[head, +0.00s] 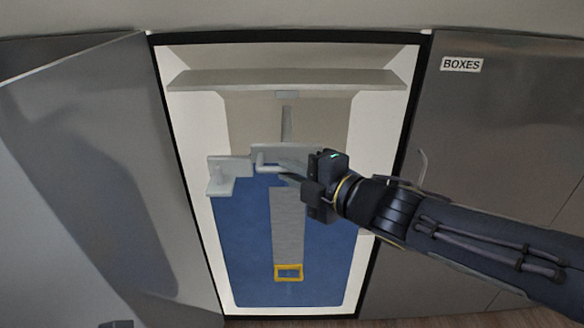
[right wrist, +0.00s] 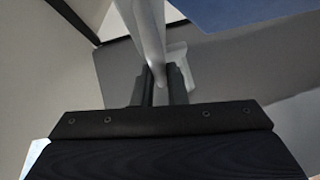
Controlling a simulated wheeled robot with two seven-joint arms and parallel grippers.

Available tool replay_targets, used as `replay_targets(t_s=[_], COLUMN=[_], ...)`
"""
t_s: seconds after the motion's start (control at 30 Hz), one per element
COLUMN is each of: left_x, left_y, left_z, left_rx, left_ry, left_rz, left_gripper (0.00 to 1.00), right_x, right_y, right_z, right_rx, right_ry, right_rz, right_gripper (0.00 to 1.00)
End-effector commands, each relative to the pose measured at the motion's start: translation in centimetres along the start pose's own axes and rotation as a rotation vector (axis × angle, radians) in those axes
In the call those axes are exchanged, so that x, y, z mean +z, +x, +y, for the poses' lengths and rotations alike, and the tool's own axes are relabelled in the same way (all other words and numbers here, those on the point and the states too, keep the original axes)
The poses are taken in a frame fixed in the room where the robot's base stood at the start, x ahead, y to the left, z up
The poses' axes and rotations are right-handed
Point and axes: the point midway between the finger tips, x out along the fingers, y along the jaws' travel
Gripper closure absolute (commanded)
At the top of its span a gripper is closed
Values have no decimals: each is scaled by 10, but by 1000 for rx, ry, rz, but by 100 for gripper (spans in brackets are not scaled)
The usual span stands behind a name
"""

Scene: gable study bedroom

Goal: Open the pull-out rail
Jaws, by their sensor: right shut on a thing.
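The pull-out rail (head: 287,124) is a narrow light grey bar under the shelf in the open cabinet bay. It runs to a pale front plate (head: 285,151) with a stepped bracket (head: 226,170) at its left. A thin pale handle bar (head: 266,163) sits at the front. My right gripper (head: 292,175) reaches in from the right and is shut on this handle. In the right wrist view the pale bar (right wrist: 152,45) passes between the two dark fingers (right wrist: 160,86). The gripper body hides the handle's right end. My left gripper is not in view.
A blue panel (head: 240,235) with a grey strip (head: 287,220) and yellow buckle (head: 288,272) hangs below the rail. A white shelf (head: 285,80) is above. A grey door (head: 100,150) stands at left; a front labelled BOXES (head: 480,130) is at right.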

Motion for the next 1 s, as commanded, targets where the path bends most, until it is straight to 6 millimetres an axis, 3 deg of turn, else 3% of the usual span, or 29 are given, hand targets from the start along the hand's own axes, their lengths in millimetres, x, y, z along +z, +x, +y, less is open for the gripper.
replay_targets(t_s=[0.3,0.33,0.4,0.67,0.77,1.0], left_x=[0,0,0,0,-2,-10], left_y=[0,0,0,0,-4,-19], left_z=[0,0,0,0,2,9], left_rx=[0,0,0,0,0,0], left_ry=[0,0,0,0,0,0], left_rz=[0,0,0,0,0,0], left_gripper=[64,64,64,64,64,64], right_x=[0,0,0,0,0,0], right_y=[0,0,0,-1,-9,-50], right_z=[-2,-2,-2,0,2,4], right_rx=[-4,-4,-4,-1,0,-1], right_ry=[1,1,1,0,0,-2], right_rz=[-1,-1,-1,-1,-2,-5], right_gripper=[100,85,78,78,78,78])
